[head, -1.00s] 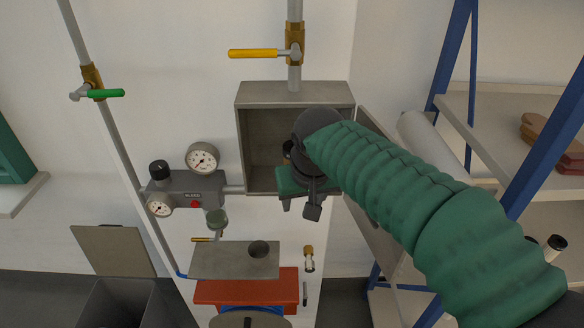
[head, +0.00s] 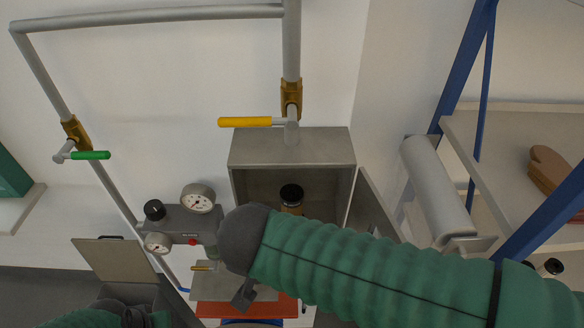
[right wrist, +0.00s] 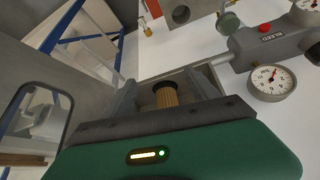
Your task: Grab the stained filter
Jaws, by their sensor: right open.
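The stained filter (head: 291,197), a brown cylinder with a black cap, stands upright inside the open grey metal housing (head: 291,147) in the head view. In the right wrist view the filter (right wrist: 168,97) shows ribbed and brown, lying between the two finger lines of my right gripper (right wrist: 162,98). The jaws are open; I cannot tell whether they touch the filter or stop short of it. In the head view my right arm covers the filter's lower part and hides the jaws. Part of my left arm shows at the bottom left, its jaws unclear.
The housing's door (head: 374,215) hangs open on the right. A gauge block (head: 185,222) is close on the left. A yellow-handled valve (head: 246,122) is above. A lidded bin (head: 116,261) stands at lower left, and a shelf rack (head: 467,120) at right.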

